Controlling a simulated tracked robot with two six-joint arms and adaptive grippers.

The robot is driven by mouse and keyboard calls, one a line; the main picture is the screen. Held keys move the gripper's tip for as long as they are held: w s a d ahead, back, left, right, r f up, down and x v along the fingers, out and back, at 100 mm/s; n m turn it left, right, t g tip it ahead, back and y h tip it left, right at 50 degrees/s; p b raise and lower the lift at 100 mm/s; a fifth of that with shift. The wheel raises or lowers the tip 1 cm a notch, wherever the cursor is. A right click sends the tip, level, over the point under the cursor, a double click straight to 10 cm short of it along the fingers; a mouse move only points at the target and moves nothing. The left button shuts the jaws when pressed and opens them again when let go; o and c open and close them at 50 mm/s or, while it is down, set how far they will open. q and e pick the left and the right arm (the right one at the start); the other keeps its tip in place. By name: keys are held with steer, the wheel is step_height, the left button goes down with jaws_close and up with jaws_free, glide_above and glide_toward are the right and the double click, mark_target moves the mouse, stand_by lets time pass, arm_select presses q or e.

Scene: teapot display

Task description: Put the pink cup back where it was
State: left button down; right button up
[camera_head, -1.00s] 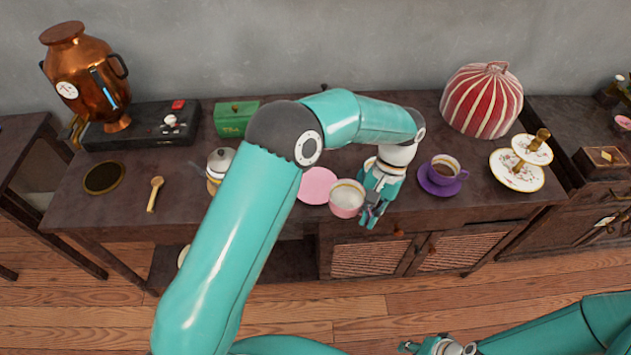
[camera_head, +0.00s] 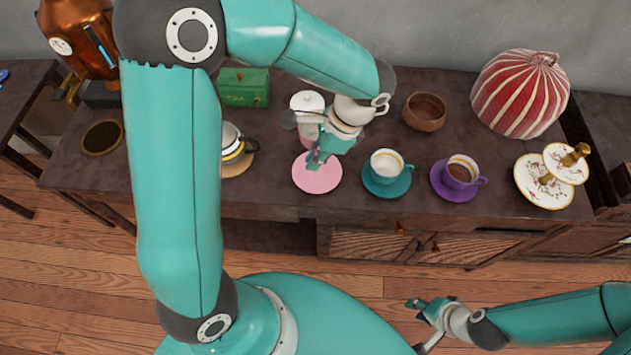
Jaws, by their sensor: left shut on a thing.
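My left gripper (camera_head: 314,140) is shut on the pink cup (camera_head: 308,132). It is over the far edge of the pink saucer (camera_head: 317,178). Only a little of the cup's pink side shows; my fingers hide much of it. I cannot tell whether the cup touches anything below. The pink saucer's near part is bare. My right gripper (camera_head: 424,305) is low in front of the cabinet, away from the cups; its opening is unclear.
A teal cup (camera_head: 385,163) on its saucer and a purple cup (camera_head: 460,172) stand to the right. A white handled vessel (camera_head: 358,108) and a brown bowl (camera_head: 424,112) are behind. A striped cup (camera_head: 232,143) is left. Bare wood lies before the saucers.

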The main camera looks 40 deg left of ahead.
arm_select(q)
step_height(320, 180, down, 13)
steer(key=shift+f, duration=0.1)
stand_by(0.3)
steer(key=c, duration=1.3)
jaws_free()
